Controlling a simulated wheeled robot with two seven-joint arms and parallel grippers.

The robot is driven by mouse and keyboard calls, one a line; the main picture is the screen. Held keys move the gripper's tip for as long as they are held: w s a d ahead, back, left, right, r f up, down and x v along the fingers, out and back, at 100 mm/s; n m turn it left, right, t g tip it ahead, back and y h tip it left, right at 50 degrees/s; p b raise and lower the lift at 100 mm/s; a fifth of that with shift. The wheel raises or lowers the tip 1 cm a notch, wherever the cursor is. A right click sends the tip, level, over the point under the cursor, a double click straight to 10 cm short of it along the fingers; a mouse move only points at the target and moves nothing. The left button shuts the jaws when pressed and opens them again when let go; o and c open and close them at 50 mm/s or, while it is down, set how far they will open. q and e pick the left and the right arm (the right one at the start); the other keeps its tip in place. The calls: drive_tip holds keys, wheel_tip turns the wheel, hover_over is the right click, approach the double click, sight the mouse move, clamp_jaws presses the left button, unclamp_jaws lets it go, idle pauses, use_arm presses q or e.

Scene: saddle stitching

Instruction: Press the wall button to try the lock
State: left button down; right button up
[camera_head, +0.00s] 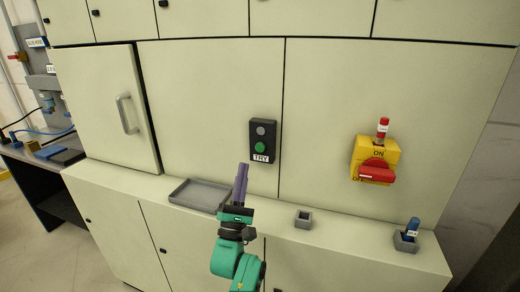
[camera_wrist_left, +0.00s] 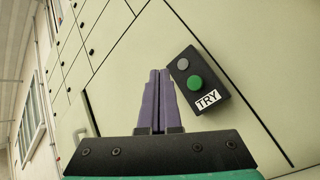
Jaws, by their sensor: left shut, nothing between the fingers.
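The wall button is a black box (camera_head: 264,141) on the pale cabinet wall, with a grey button (camera_head: 261,131) above a green button (camera_head: 260,147) and a white TRY label (camera_head: 260,158). In the left wrist view the box (camera_wrist_left: 211,101) is tilted, with its green button (camera_wrist_left: 194,82) right of my fingertips. My left gripper (camera_head: 241,168) has purple fingers closed together, empty, below and left of the box in the head view. It also shows in the left wrist view (camera_wrist_left: 158,75). Whether the fingertips touch the wall is unclear. My right gripper is not in view.
A yellow switch box (camera_head: 390,150) with a red handle (camera_head: 377,172) and a red padlock-like piece (camera_head: 382,127) is on the wall at right. On the ledge are a grey tray (camera_head: 181,199), a small grey holder (camera_head: 303,219) and a holder with a blue piece (camera_head: 413,227).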

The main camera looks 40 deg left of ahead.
sight(260, 148)
use_arm(q)
drive_tip(key=shift+w, duration=0.15)
drive_tip(key=w+a+b, duration=0.1)
drive_tip(key=w, duration=0.1)
drive_tip(key=w+a+b, duration=0.1)
drive_tip(key=w, duration=0.2)
drive_tip(key=w+a+b, duration=0.1)
drive_tip(key=w+b, duration=0.1)
drive_tip(key=w, duration=0.1)
idle(1.3)
drive_tip(key=shift+w, duration=0.15)
idle(0.6)
drive_tip(key=shift+w+a+b, duration=0.1)
drive_tip(key=shift+w+b, duration=0.2)
drive_tip(key=shift+b, duration=0.05)
